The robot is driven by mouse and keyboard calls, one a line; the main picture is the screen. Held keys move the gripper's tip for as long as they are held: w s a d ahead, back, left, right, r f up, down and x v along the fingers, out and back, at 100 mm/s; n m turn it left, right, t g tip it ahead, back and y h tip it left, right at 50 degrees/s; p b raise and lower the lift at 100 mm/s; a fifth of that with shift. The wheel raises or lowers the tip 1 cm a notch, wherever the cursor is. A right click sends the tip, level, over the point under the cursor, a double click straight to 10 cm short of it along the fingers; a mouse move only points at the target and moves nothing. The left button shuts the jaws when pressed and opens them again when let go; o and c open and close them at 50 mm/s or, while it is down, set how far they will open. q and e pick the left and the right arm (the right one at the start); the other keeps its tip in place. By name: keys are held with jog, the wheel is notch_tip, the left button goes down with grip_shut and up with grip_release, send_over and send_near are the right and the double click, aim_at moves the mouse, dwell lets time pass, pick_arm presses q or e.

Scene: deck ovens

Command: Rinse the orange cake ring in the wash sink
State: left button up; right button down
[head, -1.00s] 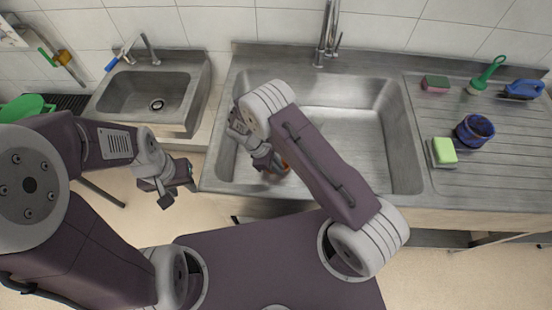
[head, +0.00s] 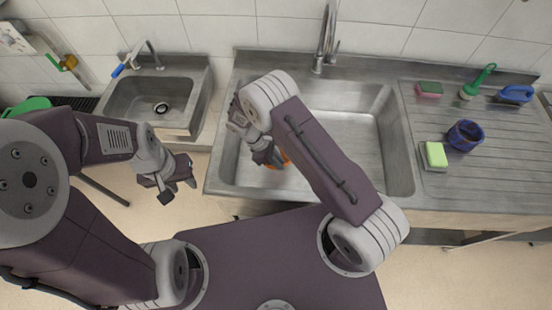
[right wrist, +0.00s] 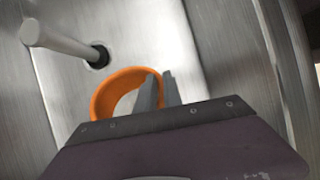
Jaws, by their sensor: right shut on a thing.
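The orange cake ring (right wrist: 115,88) is in my right gripper (right wrist: 155,90), whose two fingers are closed on its wall at the right side in the right wrist view. In the head view only a small orange part of the ring (head: 284,160) shows beside my right gripper (head: 275,160), over the left part of the large wash sink (head: 365,130). My right arm hides much of that basin. I cannot tell whether the ring touches the sink floor. My left gripper (head: 178,190) is open and empty, left of the wash sink's front corner.
A tall tap (head: 326,40) stands behind the wash sink. A pale pipe (right wrist: 60,38) ends at a dark drain hole in the right wrist view. A smaller sink (head: 150,100) is at left.

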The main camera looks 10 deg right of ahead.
notch_tip(320, 180, up, 18)
jog(key=p, duration=1.3)
dwell(1.9)
notch_tip(320, 180, up, 4)
jog(key=p, duration=0.3)
dwell(0.4)
dwell(0.4)
